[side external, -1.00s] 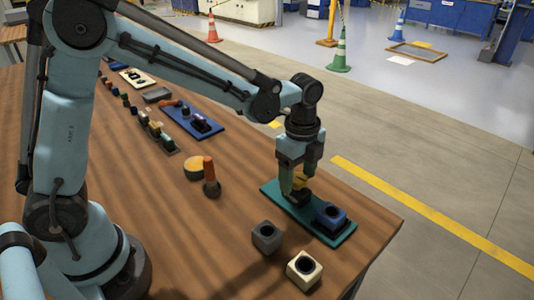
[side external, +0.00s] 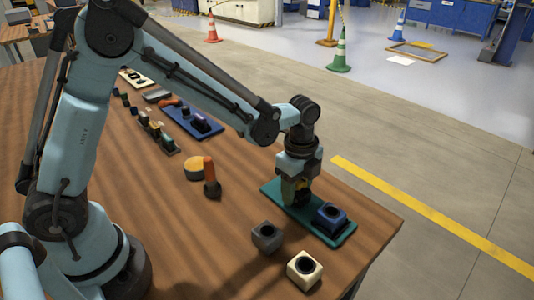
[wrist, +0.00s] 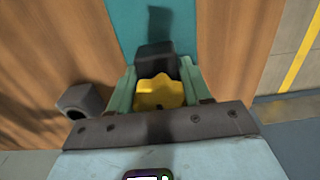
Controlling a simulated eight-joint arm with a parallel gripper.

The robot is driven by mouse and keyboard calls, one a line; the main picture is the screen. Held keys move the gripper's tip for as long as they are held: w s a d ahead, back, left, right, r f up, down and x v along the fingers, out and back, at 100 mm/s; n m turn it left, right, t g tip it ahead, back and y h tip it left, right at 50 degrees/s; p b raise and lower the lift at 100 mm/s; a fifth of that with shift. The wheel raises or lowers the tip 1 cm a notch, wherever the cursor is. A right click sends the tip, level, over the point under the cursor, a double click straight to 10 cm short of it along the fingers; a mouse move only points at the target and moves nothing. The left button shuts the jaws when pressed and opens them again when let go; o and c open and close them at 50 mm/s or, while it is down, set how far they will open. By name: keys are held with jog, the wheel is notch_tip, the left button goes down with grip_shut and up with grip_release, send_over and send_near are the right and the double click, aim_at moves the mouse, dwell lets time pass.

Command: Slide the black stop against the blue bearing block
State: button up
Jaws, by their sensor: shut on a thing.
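The black stop (side external: 306,198) sits on the long teal plate (side external: 340,238), mostly hidden by my gripper in the side view. In the wrist view the stop (wrist: 155,57) is a dark block on the plate (wrist: 128,25), with a yellow lobed knob (wrist: 158,94) beside it. My gripper (wrist: 160,88) is shut on the yellow knob, one finger on each side; its fingertips (side external: 296,193) are low over the plate in the side view. The blue bearing block (side external: 331,216), with a dark round bore, stands toward the right end of the plate, a short gap from the stop. The wrist view does not show it.
A grey block (side external: 267,236) and a cream block (side external: 304,270) stand in front of the plate. The table edge lies just beyond the plate.

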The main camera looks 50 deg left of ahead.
aim_at(311, 210)
grip_shut()
jog(key=shift+d, duration=2.35)
jog(key=o, duration=0.9)
grip_release()
jog(key=shift+r, duration=0.1)
notch_tip(311, 210, up, 12)
jog(key=shift+f, duration=0.1)
